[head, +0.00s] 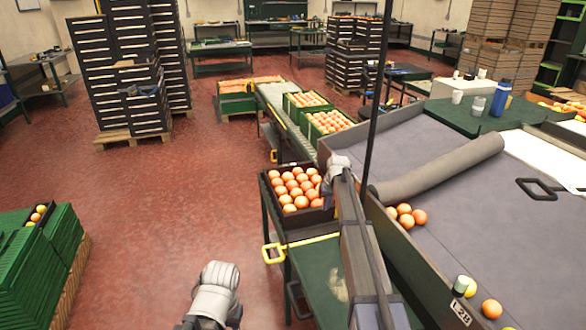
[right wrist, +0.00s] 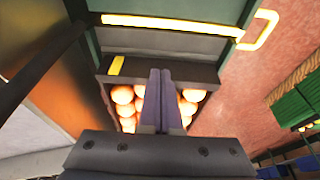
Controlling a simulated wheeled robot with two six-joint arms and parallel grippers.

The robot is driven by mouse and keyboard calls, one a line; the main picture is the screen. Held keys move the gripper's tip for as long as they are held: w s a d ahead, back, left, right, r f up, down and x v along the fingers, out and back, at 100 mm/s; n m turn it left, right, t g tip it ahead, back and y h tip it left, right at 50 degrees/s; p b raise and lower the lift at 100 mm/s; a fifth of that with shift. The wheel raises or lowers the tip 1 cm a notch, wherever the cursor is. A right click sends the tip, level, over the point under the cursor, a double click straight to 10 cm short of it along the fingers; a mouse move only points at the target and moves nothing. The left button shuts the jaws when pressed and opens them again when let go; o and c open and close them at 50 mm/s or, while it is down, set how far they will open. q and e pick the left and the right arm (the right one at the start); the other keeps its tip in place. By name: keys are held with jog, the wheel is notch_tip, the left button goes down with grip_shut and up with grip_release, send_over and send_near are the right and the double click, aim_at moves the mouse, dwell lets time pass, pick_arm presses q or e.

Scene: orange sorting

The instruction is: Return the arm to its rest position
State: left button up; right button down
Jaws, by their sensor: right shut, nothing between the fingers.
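My right arm reaches in from the bottom of the head view, and my right gripper (head: 328,198) is at the right side of a dark crate (head: 293,220) filled with oranges (head: 291,186). The arm partly covers the gripper there. In the right wrist view the gripper (right wrist: 160,72) has its two dark fingers together with nothing between them, in front of the crate (right wrist: 190,72) and its oranges (right wrist: 187,105). A pale part of my left arm shows at the bottom of the head view; its gripper is not visible.
The crate stands on a green stand with a yellow bar (head: 305,246). Right of my arm is a grey sorting table (head: 470,220) with a rolled mat (head: 440,168) and loose oranges (head: 405,217). Green crates (head: 35,265) stand at left. The red floor (head: 165,190) between is clear.

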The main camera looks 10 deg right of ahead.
jog(key=s+a+r+n+g+p, duration=0.1)
jog(key=s+a+p, duration=0.1)
jog(key=s+a, duration=0.95)
jog(key=s+a+r+g+p, duration=0.1)
jog(key=s+a, duration=0.4)
jog(key=s, duration=0.5)
jog(key=s+a+r+n+h+p, duration=0.1)
jog(key=s+a, duration=0.5)
jog(key=s, duration=0.4)
jog(key=s+a+r+n+g+p, duration=0.1)
jog(key=s+a, duration=0.4)
jog(key=s, duration=0.6)
jog(key=shift+a+r+g+p, duration=0.2)
jog(key=shift+r+g+p, duration=0.1)
jog(key=shift+r+p, duration=0.15)
